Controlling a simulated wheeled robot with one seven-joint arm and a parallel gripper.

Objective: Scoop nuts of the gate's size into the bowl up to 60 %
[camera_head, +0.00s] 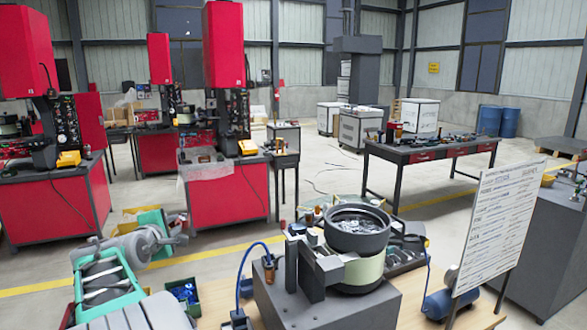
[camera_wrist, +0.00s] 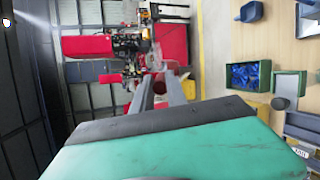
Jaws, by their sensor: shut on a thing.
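The bowl feeder's round dark bowl (camera_head: 357,228) stands open at the centre of the head view on a pale green drum (camera_head: 362,270). Shiny small pieces lie inside it; their sizes are too small to tell. A green box of blue pieces (camera_head: 185,290) is left of the feeder; it also shows in the wrist view (camera_wrist: 248,76). My gripper (camera_head: 180,232) is in the air left of the feeder, apart from it. In the wrist view its two grey fingers (camera_wrist: 161,90) point away past a teal housing. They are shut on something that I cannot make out. I cannot pick out the gate.
A second green box (camera_wrist: 290,84) and a blue-grey open container (camera_wrist: 249,12) are on the wooden bench. A written board (camera_head: 490,225) stands right of the feeder. A blue cable (camera_head: 245,270) loops at its left. Red machines (camera_head: 225,190) stand behind, across the floor.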

